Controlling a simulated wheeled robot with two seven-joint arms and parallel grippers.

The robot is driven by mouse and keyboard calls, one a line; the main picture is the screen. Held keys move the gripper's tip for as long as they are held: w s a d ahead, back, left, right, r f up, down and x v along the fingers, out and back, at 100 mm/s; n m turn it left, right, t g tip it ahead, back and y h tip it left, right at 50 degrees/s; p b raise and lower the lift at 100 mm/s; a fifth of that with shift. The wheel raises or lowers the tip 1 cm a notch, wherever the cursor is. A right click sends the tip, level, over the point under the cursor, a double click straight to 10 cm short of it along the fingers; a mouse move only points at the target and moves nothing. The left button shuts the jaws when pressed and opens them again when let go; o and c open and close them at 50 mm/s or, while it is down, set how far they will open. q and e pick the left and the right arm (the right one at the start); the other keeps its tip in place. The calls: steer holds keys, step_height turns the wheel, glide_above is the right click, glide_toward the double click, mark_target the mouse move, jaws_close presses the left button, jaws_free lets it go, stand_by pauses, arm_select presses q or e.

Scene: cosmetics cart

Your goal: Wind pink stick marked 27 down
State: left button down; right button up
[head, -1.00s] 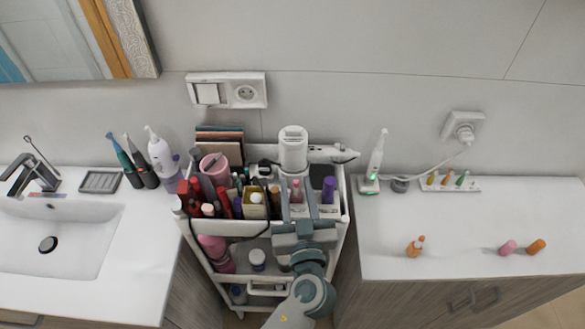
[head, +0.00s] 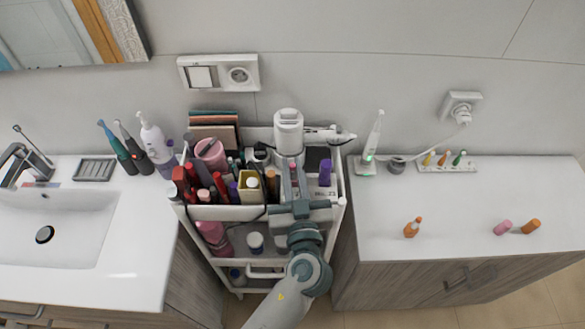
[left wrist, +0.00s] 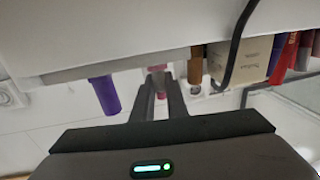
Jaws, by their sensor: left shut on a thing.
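The pink stick (head: 293,174) stands in the right part of the cart's top tray. In the left wrist view its pink tip (left wrist: 158,78) shows between the fingertips; the number 27 cannot be read. My left gripper (head: 294,188) reaches over the tray's front edge from below, and its fingers are shut on the stick. In the left wrist view the gripper (left wrist: 160,94) has its two dark fingers on either side of the stick. The stick's lower part is hidden by the fingers. My right gripper is not in view.
The cart's top tray (head: 225,213) is crowded with bottles and tubes left of the stick. A purple tube (head: 325,172) stands close on the right, a white device (head: 288,135) behind. The right counter (head: 460,200) holds an orange piece (head: 411,228), a pink cap (head: 502,228) and an orange cap (head: 531,226).

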arm_select(q)
steer(key=shift+a+m+h, duration=0.1)
steer(key=shift+m+h, duration=0.2)
steer(key=shift+h, duration=0.5)
steer(key=shift+m+h, duration=0.8)
steer(key=shift+h, duration=0.2)
steer(key=m+h, duration=0.2)
steer(key=h, duration=0.1)
steer(key=shift+r+p, duration=0.15)
steer(key=shift+p, duration=0.15)
steer(key=shift+m+g+h+p, duration=0.45)
steer(key=shift+m+h, duration=0.35)
steer(key=shift+h, duration=0.7)
steer(key=c, duration=1.7)
jaws_free()
steer(key=shift+c, duration=0.2)
